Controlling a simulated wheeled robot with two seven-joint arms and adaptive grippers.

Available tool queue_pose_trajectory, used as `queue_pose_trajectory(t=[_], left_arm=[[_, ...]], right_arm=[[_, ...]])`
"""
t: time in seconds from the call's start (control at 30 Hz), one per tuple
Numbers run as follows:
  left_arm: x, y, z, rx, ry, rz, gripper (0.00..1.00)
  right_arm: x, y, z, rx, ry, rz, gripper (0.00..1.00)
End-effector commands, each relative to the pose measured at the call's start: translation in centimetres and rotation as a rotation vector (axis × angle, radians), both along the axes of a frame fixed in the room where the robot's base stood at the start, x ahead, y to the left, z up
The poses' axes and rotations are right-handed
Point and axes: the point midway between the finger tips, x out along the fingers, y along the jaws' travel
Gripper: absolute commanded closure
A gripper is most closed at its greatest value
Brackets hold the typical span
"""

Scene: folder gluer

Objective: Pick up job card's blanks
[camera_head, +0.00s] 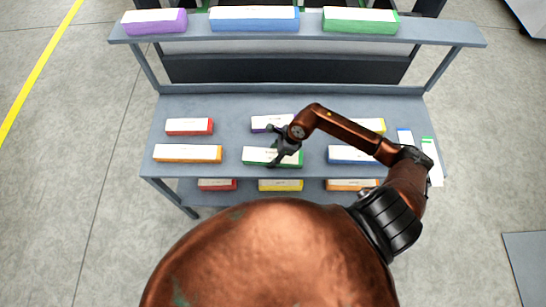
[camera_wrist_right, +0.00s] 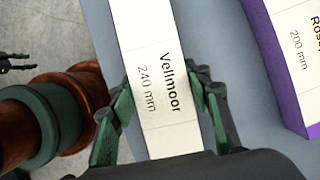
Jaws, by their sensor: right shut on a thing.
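My right gripper (camera_head: 284,154) is over the middle of the green-sided stack of blanks (camera_head: 259,156) in the front row of the table. In the right wrist view its fingers (camera_wrist_right: 165,108) are closed on both long sides of this stack (camera_wrist_right: 150,60). The white top reads "Vellmoor 240 mm". The stack seems to rest at table level; I cannot tell if it is lifted. White cards, one with a blue end (camera_head: 404,136) and one with a green end (camera_head: 427,146), lie at the table's right end, partly behind my arm. A dark gripper, apparently my left (camera_wrist_right: 12,62), shows small in the wrist view.
Orange (camera_head: 187,153) and blue (camera_head: 351,155) stacks flank the green one. Red (camera_head: 189,126), purple (camera_head: 270,123) and yellow (camera_head: 374,125) stacks are behind. A raised shelf (camera_head: 440,31) holds larger stacks at the back. A lower shelf holds more at the front.

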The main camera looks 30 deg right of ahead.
Motion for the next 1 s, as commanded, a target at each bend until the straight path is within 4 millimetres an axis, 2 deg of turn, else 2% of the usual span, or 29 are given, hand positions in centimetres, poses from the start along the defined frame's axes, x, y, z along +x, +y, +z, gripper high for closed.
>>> queue_pose_trajectory(t=[0.23, 0.5, 0.67, 0.83, 1.0], left_arm=[[-0.1, 0.0, 0.0, 0.0, 0.001, 0.0, 0.6], [-0.1, 0.0, 0.0, 0.0, 0.002, 0.0, 0.6], [-0.2, 0.0, -0.2, 0.0, 0.003, 0.0, 0.6], [-0.2, 0.0, -0.6, 0.001, 0.004, 0.0, 0.6], [-0.3, 0.0, -0.6, 0.001, 0.004, 0.0, 0.6]], right_arm=[[0.0, 0.0, 0.0, -0.001, -0.001, 0.0, 0.94], [0.1, 0.0, 0.2, 0.0, -0.003, 0.0, 0.94], [0.1, 0.0, 1.0, -0.001, -0.005, 0.003, 0.94], [-0.2, -0.2, 3.6, -0.003, -0.004, 0.002, 0.94], [-3.8, -1.0, 7.7, -0.006, -0.002, 0.005, 0.94]])
